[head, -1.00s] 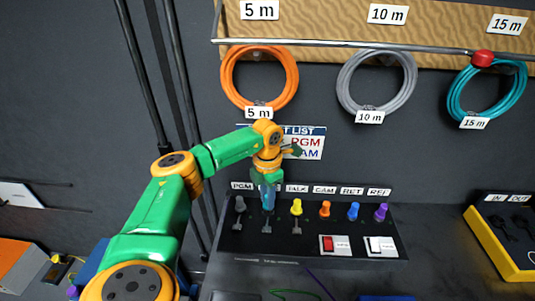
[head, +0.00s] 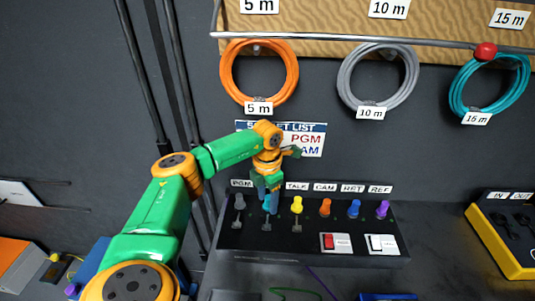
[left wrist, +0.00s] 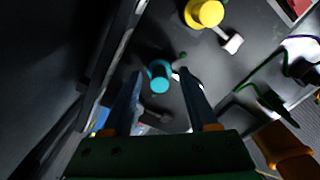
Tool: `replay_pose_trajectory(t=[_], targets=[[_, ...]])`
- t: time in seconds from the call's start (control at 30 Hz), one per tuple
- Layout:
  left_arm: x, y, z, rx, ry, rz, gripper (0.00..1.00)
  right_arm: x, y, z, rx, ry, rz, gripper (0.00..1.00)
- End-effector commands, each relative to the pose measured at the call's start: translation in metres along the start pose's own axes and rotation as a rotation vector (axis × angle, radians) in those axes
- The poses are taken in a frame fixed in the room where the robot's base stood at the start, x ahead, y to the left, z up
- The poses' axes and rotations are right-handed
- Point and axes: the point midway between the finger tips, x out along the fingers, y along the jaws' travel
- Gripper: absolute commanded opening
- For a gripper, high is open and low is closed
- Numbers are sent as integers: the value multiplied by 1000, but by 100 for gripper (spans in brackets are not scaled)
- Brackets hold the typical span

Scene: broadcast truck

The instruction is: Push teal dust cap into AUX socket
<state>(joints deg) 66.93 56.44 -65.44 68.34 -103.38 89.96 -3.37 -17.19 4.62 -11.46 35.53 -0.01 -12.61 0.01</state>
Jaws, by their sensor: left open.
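The teal dust cap (left wrist: 159,76) shows in the left wrist view between the two fingers of my left gripper (left wrist: 158,73), with a gap on each side. In the head view the left gripper (head: 267,199) points down over the second position of the black panel (head: 300,240), between the PGM and TALK labels. A little teal of the cap (head: 268,208) shows between its fingers. The gripper covers the label there, and the AUX socket under the cap is hidden. I cannot tell how deep the cap sits. My right gripper is not in view.
The yellow cap (head: 297,204) stands close to the right of my left gripper, then orange (head: 325,207), blue (head: 353,209) and purple (head: 382,209) caps. A grey cap (head: 239,203) stands to the left. A red switch (head: 336,242) is on the panel's front. Coiled cables hang behind.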

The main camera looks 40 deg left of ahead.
Motion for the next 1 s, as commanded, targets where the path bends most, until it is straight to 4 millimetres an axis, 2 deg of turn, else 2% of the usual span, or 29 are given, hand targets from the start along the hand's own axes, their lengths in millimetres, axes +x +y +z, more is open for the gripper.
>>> replay_pose_trajectory(t=[0.1,0.3,0.43,1.0], targets=[[-8,0,1,0,-3,0,59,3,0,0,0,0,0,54],[-50,0,1,0,-5,1,59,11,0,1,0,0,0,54],[-67,0,1,0,-3,1,59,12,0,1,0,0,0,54],[-71,0,0,0,0,0,59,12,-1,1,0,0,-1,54]])
